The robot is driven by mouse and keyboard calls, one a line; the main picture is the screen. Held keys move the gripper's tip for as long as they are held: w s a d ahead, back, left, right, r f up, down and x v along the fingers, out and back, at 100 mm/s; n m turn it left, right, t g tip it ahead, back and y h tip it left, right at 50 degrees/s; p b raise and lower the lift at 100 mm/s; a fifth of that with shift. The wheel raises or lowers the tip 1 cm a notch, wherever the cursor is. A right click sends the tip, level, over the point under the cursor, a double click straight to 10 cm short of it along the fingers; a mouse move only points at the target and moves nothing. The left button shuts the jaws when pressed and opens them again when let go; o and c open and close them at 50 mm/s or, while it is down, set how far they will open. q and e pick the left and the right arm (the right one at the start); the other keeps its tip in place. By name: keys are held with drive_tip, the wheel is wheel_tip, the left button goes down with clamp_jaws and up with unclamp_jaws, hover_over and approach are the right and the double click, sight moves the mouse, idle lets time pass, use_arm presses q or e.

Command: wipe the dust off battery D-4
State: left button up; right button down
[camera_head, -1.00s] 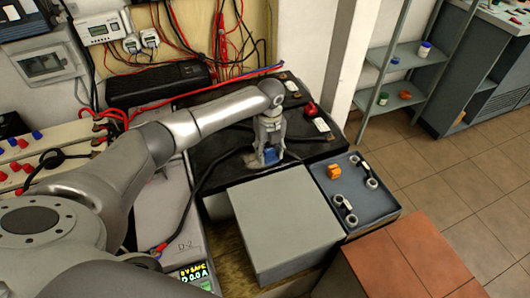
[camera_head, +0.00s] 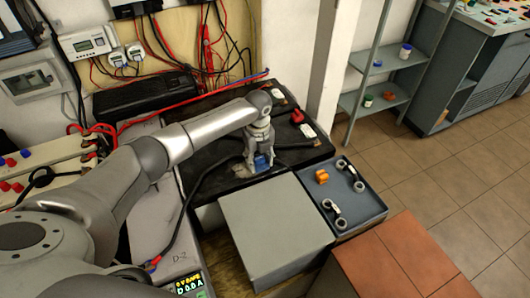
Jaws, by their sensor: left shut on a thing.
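My left gripper (camera_head: 260,158) points down over the top of a black battery (camera_head: 222,176) behind the grey box. It is shut on a small blue thing (camera_head: 262,161), perhaps a wiping pad, which is at or just above the battery's top. A greyish patch, perhaps dust, shows beside the fingers. My right gripper is not in view.
A grey box (camera_head: 275,225) stands in front of the black battery. A blue-grey tray (camera_head: 357,209) with an orange thing (camera_head: 322,176) lies right of it. Black and red cables cross the batteries. A shelf rack (camera_head: 385,64) stands beyond; tiled floor at right is clear.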

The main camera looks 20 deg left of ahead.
use_arm(q)
drive_tip(key=shift+s+a, duration=0.4)
drive_tip(key=shift+s, duration=0.05)
